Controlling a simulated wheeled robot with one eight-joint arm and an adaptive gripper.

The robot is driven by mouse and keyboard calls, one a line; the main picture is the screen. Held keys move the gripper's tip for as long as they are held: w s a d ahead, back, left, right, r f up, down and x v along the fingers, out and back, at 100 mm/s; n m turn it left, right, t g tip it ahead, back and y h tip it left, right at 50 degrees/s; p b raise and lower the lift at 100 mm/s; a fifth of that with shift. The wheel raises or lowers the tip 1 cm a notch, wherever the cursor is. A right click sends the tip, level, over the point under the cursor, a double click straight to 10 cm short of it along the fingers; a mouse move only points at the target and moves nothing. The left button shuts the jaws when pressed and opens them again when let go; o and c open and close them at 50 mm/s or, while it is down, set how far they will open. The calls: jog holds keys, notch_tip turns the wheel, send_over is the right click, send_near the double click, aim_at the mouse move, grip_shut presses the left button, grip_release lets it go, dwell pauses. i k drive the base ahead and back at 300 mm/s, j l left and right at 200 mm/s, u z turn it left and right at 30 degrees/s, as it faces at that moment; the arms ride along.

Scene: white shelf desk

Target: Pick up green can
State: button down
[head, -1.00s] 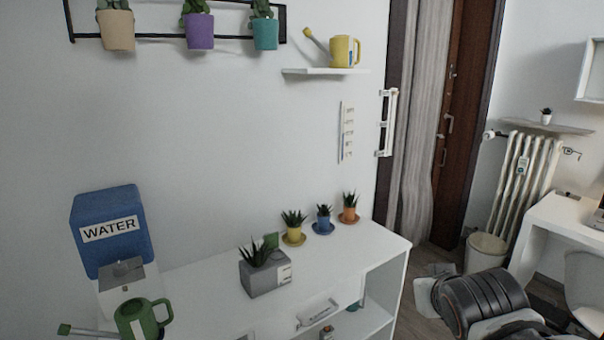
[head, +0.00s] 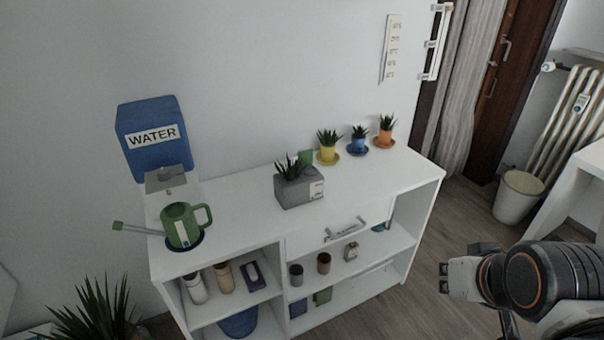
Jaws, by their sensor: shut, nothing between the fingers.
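The green watering can (head: 182,226) stands upright at the left end of the white shelf desk's top (head: 240,235). Its spout points left and its handle is on the right. It stands on a dark round base just below the blue water dispenser (head: 152,136). My gripper (head: 446,282) is at the right of the view, off the desk's right side. It is shut and empty, well apart from the can.
A grey planter (head: 299,190) and small potted plants, yellow (head: 328,153), blue (head: 358,146) and orange (head: 386,136), stand on the desk top. Shelves below hold bottles and cups (head: 324,263). A spiky plant (head: 95,312) is at lower left. Floor at right holds a bin (head: 518,197).

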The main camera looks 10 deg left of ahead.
aim_at(182, 229)
jog(key=u, duration=1.55)
